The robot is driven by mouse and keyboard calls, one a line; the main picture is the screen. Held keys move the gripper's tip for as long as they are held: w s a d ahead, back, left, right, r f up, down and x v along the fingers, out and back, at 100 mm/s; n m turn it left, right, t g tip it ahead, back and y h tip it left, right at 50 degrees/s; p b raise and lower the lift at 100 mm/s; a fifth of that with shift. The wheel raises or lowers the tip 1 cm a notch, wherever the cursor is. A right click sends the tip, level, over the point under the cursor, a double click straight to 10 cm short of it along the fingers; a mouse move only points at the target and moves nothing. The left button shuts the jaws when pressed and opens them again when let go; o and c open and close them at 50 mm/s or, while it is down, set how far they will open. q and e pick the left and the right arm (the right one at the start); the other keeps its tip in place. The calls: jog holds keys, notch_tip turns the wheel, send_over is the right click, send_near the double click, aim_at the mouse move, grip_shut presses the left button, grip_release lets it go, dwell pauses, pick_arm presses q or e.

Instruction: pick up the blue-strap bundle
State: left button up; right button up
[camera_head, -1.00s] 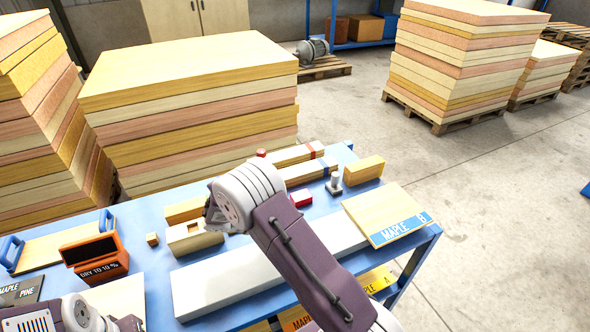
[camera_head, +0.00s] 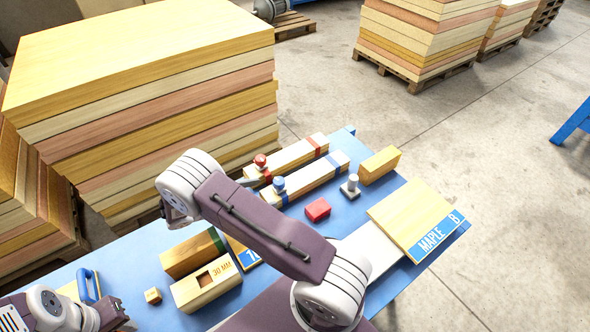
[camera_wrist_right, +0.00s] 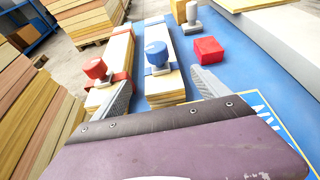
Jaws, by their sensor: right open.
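The blue-strap bundle (camera_head: 314,181) is a stack of long pale strips lying on the blue table, with a blue strap near its far end and a blue knob (camera_head: 279,185) near its close end. It also shows in the right wrist view (camera_wrist_right: 167,87). My right gripper (camera_head: 246,183) is open at the bundles' near ends, mostly hidden by its arm in the head view. In the right wrist view its fingers (camera_wrist_right: 163,88) appear on either side of the blue-strap bundle, not visibly closed on it. My left gripper (camera_head: 112,314) is at the lower left, its fingers unclear.
A red-strap bundle (camera_head: 292,155) with a red knob lies close alongside. A red block (camera_head: 317,209), a metal post on a base (camera_head: 350,187) and a yellow block (camera_head: 380,165) stand to the right. A large board stack (camera_head: 150,100) rises behind the table.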

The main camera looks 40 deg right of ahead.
aim_at(272, 195)
jog(key=shift+s+d+r, duration=0.1)
jog(key=shift+s+r, duration=0.05)
jog(key=shift+s, duration=0.15)
jog(key=p+x, duration=0.1)
jog(key=x, duration=0.2)
jog(key=shift+s+d, duration=0.2)
jog(key=shift+w+d, duration=0.15)
jog(key=shift+d, duration=0.05)
jog(key=p+x, duration=0.1)
jog(key=x, duration=0.4)
jog(key=shift+w+p, duration=0.1)
jog(key=shift+p, duration=0.3)
jog(key=shift+d+f, duration=0.1)
jog(key=shift+f, duration=0.1)
jog(key=shift+w, duration=0.1)
jog(key=c, duration=0.6)
jog(key=shift+r, duration=0.1)
grip_shut()
pick_arm(q)
jog(key=shift+s+r+b, duration=0.2)
jog(key=shift+r, duration=0.4)
jog(key=shift+s+r+b, duration=0.15)
jog(key=shift+s+r, duration=0.05)
jog(key=shift+r, duration=0.4)
pick_arm(e)
notch_tip(272, 195, up, 10)
